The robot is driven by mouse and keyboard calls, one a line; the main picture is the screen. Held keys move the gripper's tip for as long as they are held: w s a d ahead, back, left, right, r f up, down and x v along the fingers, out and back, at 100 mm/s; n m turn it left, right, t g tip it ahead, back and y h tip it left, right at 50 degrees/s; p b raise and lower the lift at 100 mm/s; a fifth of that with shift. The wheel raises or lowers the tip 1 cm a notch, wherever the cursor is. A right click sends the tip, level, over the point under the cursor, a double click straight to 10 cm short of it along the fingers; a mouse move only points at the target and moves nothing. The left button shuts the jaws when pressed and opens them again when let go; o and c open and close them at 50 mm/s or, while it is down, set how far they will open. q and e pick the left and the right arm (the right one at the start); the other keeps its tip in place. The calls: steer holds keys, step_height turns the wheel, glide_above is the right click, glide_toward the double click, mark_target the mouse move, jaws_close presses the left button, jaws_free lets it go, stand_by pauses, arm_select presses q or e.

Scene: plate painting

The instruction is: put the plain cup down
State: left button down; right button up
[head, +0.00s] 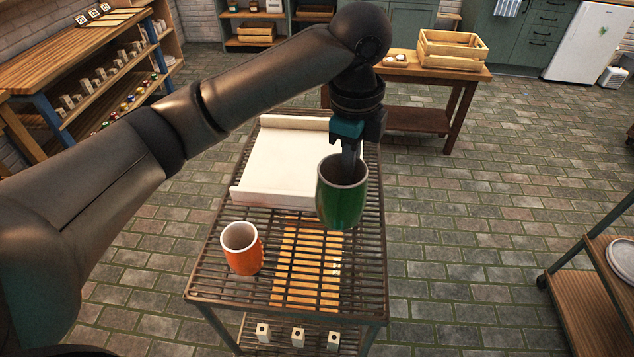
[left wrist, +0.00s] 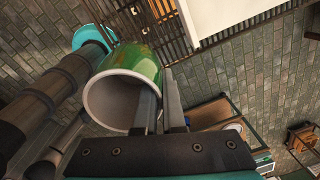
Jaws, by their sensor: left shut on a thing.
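A green cup (head: 342,200) is upright over the right side of a slatted metal rack table (head: 205,272). My left gripper (head: 352,150) comes down from above and is shut on the cup's wall, with a finger inside the rim. In the left wrist view the green cup (left wrist: 135,75) shows its pale inside, and the gripper fingers (left wrist: 160,110) pinch its rim. I cannot tell whether the cup's base touches the slats. My right gripper is not in view.
A white tray (head: 285,165) with raised ends lies on the rack's back part, close behind the green cup. Yellow-orange slats (head: 305,275) mark the front middle, which is clear. Small white blocks (head: 298,337) sit on the shelf below. A wooden crate (head: 452,50) stands on a table behind.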

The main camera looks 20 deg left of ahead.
arm_select(q)
step_height(320, 180, down, 20)
steer(key=b, duration=0.3)
steer(key=shift+r, duration=0.25)
steer(key=shift+f, duration=0.1)
steer(key=c, duration=1.4)
jaws_free()
steer(key=shift+f, duration=0.15)
steer(key=shift+c, duration=0.2)
steer(key=o, duration=0.4)
steer(key=r, duration=0.4)
steer(key=r+p, duration=0.1)
steer(key=r, duration=0.3)
steer(key=r+p, duration=0.1)
steer(key=r, duration=0.3)
steer(key=shift+s+r, duration=0.15)
steer(key=shift+s, duration=0.25)
